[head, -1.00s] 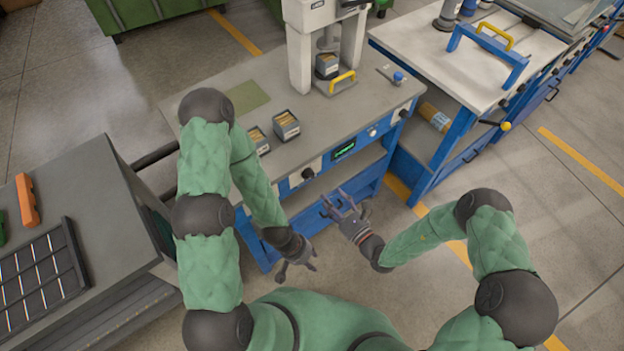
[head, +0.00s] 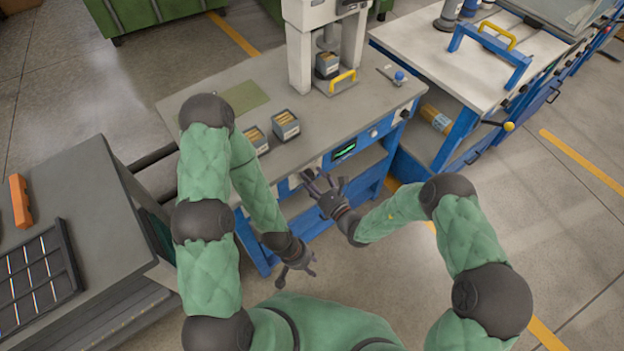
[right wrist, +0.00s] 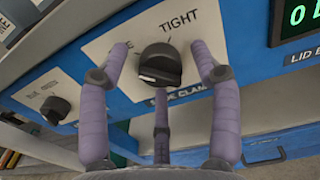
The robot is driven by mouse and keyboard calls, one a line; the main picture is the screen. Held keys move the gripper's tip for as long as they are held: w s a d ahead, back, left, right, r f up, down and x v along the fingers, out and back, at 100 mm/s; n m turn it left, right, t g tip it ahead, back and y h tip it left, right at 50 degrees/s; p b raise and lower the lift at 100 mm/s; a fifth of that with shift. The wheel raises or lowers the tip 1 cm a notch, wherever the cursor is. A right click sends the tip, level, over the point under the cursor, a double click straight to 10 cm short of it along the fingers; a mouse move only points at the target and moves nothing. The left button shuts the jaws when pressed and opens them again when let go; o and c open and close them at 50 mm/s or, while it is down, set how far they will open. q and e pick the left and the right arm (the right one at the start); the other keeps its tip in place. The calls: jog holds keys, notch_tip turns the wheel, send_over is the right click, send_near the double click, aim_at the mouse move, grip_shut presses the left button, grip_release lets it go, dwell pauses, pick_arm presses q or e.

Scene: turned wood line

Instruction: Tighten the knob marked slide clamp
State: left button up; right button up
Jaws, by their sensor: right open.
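The slide clamp knob (right wrist: 158,66) is a black knob with a pale mark on its front, on a white plate on the blue front panel. The word TIGHT is above it, and a partly hidden label ending in CLAMP is below. My right gripper (right wrist: 160,85) is open, with its purple fingers spread around the knob; I cannot tell whether they touch it. In the head view my right gripper (head: 322,184) is at the bench's front panel and covers the knob. My left gripper (head: 296,272) hangs low in front of the bench, away from the panel; its fingers look spread.
A second black knob (right wrist: 56,108) is to the left on the same panel. A green display (head: 344,150) is to the right of my right gripper. The bench top (head: 330,118) carries a press (head: 324,40) and small boxes (head: 286,125). A grey cabinet (head: 90,200) stands at left.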

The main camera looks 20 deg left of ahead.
jog(key=c, duration=1.1)
jog(key=shift+r, duration=0.1)
jog(key=shift+c, duration=0.3)
jog(key=m+p, duration=0.2)
jog(key=m, duration=0.1)
jog(key=shift+r, duration=0.1)
jog(key=m+p, duration=0.3)
jog(key=m, duration=0.2)
jog(key=shift+w+m, duration=0.15)
jog(key=shift+m, duration=0.15)
jog(key=m+p, duration=0.2)
jog(key=m, duration=0.2)
jog(key=shift+d, duration=0.1)
jog(key=m+p, duration=0.1)
jog(key=m, duration=0.4)
jog(key=shift+w+m, duration=0.1)
jog(key=shift+m, duration=0.2)
